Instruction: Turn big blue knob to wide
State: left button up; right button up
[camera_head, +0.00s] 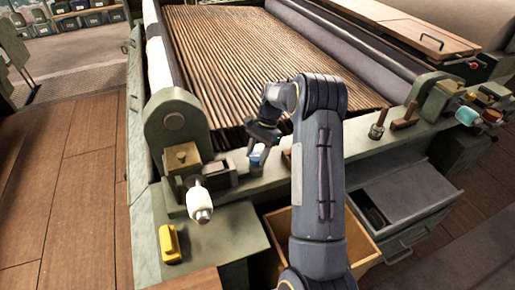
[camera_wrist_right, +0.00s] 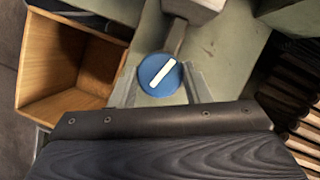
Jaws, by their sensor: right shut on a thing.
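The big blue knob (camera_wrist_right: 158,84) has a round blue face with a white bar across it. In the right wrist view the bar slants from lower left to upper right. In the head view the knob (camera_head: 257,159) is a small patch of blue on the green rail, partly hidden by my gripper. My right gripper (camera_head: 262,143) is over it, with its grey fingers on either side of the knob in the wrist view (camera_wrist_right: 160,74). It is shut on the knob. No scale or "wide" mark is readable. My left gripper is not in view.
The green machine's lattice of wooden slats (camera_head: 235,55) lies behind the rail. A white-handled part (camera_head: 199,199) and a yellow block (camera_head: 170,243) are to the left. An open wooden box (camera_head: 358,240) and a grey drawer unit (camera_head: 405,195) stand below the rail.

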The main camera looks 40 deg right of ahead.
jog(key=n+g+p, duration=0.1)
jog(key=n, duration=0.3)
jog(key=shift+w+a+n+g+h+p, duration=0.1)
jog(key=shift+w+n+g+h+p, duration=0.05)
jog(key=shift+n+g+h+p, duration=0.2)
jog(key=n+g+h+p, duration=0.1)
jog(key=n, duration=0.3)
jog(key=shift+w+n, duration=0.1)
jog(key=shift+n, duration=0.15)
jog(key=n+h, duration=0.1)
jog(key=n, duration=0.1)
jog(key=n+g+h, duration=0.1)
jog(key=n, duration=0.2)
jog(key=shift+a+n, duration=0.2)
jog(key=shift+n, duration=0.1)
jog(key=n+h, duration=0.2)
jog(key=n, duration=0.3)
jog(key=shift+a, duration=0.15)
jog(key=shift+h, duration=0.25)
jog(key=o, duration=1)
